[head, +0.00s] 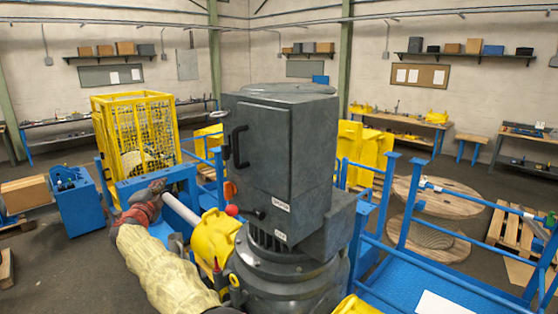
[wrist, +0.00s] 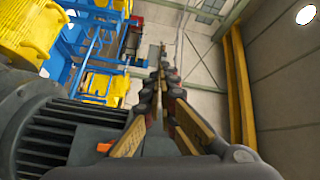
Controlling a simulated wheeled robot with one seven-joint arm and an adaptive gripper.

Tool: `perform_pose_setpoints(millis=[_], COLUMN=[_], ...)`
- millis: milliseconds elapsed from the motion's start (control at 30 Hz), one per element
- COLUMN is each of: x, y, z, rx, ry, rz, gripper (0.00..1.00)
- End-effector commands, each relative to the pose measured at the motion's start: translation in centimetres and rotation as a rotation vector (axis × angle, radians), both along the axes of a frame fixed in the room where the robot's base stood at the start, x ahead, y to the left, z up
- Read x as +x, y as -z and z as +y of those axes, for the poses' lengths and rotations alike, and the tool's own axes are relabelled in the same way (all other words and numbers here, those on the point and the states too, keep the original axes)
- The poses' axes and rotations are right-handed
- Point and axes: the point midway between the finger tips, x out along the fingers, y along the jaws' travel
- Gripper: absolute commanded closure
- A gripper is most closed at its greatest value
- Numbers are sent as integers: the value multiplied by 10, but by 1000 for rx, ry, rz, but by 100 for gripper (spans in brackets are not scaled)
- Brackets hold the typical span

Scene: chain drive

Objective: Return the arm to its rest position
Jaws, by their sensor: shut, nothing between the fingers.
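My arm reaches up from the bottom of the head view in a pale yellow sleeve. My gripper (head: 154,187) is at its end, left of the large grey motor and cabinet unit. In the wrist view my gripper's long jointed fingers (wrist: 161,72) come together at the tips, with nothing between them. No held object shows in either view. In the head view the gripper overlaps the end of a pale shaft, and I cannot tell whether it touches it.
The grey cabinet (head: 275,150) stands close to the right of my arm on a ribbed motor (head: 290,275). A yellow mesh guard (head: 135,125) stands behind the gripper. Blue railings (head: 455,262) and wooden reels (head: 435,197) are on the right. Open floor (head: 60,270) shows at left.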

Motion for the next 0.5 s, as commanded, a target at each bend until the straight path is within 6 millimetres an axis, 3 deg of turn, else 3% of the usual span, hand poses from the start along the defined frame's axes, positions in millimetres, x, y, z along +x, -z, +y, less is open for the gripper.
perform_pose_setpoints(millis=[100,233,367,500], x=[-23,-58,-100,-148], y=[32,72,115,157], z=[41,48,16,-46], rx=[-171,-372,-562,-731], ry=[-214,-445,-632,-780], rz=[28,82,160,261], gripper=[100,100,100,100])
